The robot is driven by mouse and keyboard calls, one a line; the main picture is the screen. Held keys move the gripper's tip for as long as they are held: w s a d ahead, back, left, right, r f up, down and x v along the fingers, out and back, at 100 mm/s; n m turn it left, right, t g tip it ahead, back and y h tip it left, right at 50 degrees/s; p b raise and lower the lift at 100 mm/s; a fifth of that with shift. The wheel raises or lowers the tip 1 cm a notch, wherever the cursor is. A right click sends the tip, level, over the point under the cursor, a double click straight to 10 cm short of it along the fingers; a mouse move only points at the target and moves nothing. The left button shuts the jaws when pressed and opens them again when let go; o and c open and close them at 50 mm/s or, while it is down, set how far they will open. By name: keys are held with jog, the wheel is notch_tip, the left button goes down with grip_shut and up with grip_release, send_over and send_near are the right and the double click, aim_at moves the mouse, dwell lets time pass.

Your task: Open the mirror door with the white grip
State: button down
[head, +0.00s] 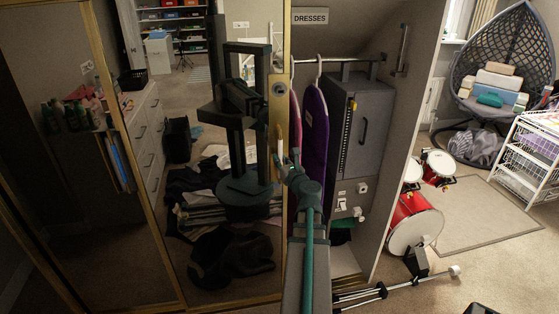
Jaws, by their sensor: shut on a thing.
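The mirror door (222,120) has a gold frame and stands left of the wardrobe opening. Its pale white grip (279,143) is on the gold upright at the door's right edge, below a round lock-like disc. My gripper (284,163) is at the lower part of this grip and shut on it; the fingertips are small and partly hidden by my own wrist. My arm reaches up to it from the bottom middle. The mirror reflects my dark body, drawers and clothes on the floor.
Red drums (415,222) and a fallen stand (410,285) lie to the right. Open carpet lies beyond.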

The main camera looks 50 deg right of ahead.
aim_at(281, 135)
jog(key=c, duration=1.2)
grip_release()
jog(key=shift+r, duration=0.1)
jog(key=shift+r, duration=4.95)
